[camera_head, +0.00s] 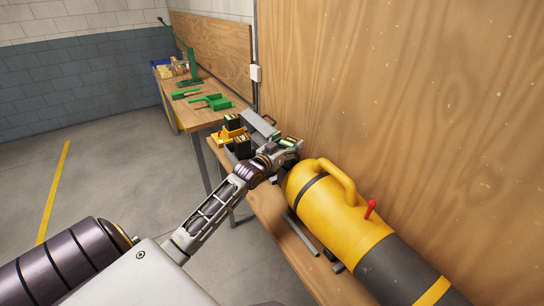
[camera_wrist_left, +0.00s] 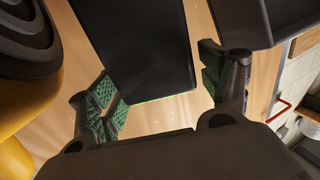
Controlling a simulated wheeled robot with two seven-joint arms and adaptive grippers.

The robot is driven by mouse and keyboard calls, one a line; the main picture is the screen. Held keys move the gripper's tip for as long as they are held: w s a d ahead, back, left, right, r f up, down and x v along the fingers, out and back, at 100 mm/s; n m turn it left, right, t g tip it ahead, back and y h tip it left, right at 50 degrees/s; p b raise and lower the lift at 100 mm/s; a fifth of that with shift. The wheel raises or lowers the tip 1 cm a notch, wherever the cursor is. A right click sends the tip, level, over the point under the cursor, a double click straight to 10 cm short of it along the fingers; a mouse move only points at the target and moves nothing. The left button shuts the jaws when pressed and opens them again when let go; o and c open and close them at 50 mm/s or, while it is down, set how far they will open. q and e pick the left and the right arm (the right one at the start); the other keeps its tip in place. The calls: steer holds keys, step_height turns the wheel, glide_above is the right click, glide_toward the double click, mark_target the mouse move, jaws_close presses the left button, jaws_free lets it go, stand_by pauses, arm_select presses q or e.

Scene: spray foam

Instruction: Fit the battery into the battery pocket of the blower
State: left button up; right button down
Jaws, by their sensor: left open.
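The yellow blower (camera_head: 325,205) lies on the bench along the plywood wall, with a handle, dark bands and a red lever. Its battery pocket cannot be made out. My left gripper (camera_head: 290,146) is by the blower's far end. In the left wrist view my left gripper (camera_wrist_left: 160,90) is open, with green pads on either side of a dark block (camera_wrist_left: 140,45), apart from it on at least the right. This block may be a battery; I cannot tell. Dark boxes that look like batteries (camera_head: 242,148) stand just left of the gripper. My right gripper is out of view.
A second table (camera_head: 205,118) farther back bears green tools (camera_head: 212,102). A grey box (camera_head: 262,124) and a small yellow item (camera_head: 228,135) stand beyond my gripper. The plywood wall (camera_head: 420,110) closes off the right. The floor at left is clear.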

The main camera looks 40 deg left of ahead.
arm_select(q)
steer(key=s+b, duration=0.1)
steer(key=s, duration=1)
steer(key=shift+a, duration=0.2)
stand_by(0.4)
steer(key=shift+s, duration=0.1)
steer(key=shift+s, duration=0.1)
stand_by(0.7)
